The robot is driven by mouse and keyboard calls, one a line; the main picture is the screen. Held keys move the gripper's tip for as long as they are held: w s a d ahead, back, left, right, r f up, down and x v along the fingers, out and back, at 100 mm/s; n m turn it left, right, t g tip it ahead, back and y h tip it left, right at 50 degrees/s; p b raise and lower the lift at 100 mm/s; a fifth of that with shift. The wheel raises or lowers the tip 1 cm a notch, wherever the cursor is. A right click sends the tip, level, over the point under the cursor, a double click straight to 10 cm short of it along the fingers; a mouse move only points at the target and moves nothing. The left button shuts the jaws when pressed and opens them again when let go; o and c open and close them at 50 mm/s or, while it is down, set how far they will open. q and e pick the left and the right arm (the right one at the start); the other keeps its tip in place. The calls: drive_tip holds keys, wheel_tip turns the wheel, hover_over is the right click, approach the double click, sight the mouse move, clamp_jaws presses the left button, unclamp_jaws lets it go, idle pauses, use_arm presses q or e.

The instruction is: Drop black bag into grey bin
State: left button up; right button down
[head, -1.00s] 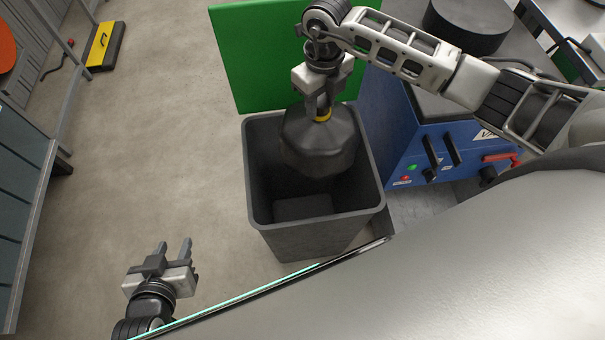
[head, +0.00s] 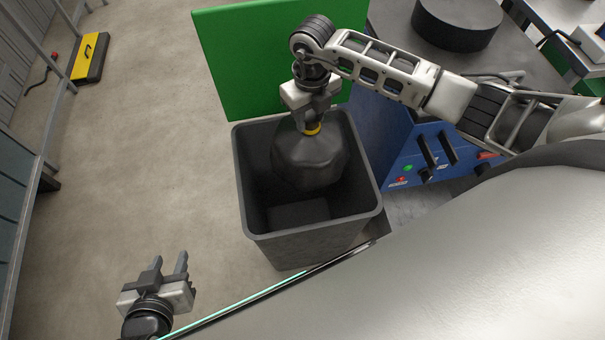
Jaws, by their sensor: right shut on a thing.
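The black bag (head: 309,160) hangs by its yellow-tied neck from my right gripper (head: 309,122), which is shut on it. The bag is over the mouth of the grey bin (head: 310,246) and looks partly within it, near the back wall. I cannot tell exactly how deep it hangs. The bin stands open on the floor, and its bare bottom shows below the bag. My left gripper (head: 168,268) is open and empty, at the lower left, away from the bin.
A green panel (head: 232,60) stands behind the bin. A blue machine (head: 440,150) with knobs and levers is close on the right, with a dark round block (head: 457,22) on top. A yellow and black case (head: 89,58) lies far left.

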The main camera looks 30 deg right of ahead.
drive_tip(key=shift+w+f, duration=0.1)
drive_tip(key=shift+f, duration=0.3)
drive_tip(key=c, duration=1)
unclamp_jaws()
drive_tip(key=shift+c, duration=0.2)
drive_tip(key=shift+o, duration=0.7)
drive_tip(key=shift+s+f, duration=0.2)
wheel_tip(320, 180, up, 16)
drive_tip(key=b, duration=0.1)
drive_tip(key=shift+r, duration=0.15)
drive_tip(key=shift+w, duration=0.1)
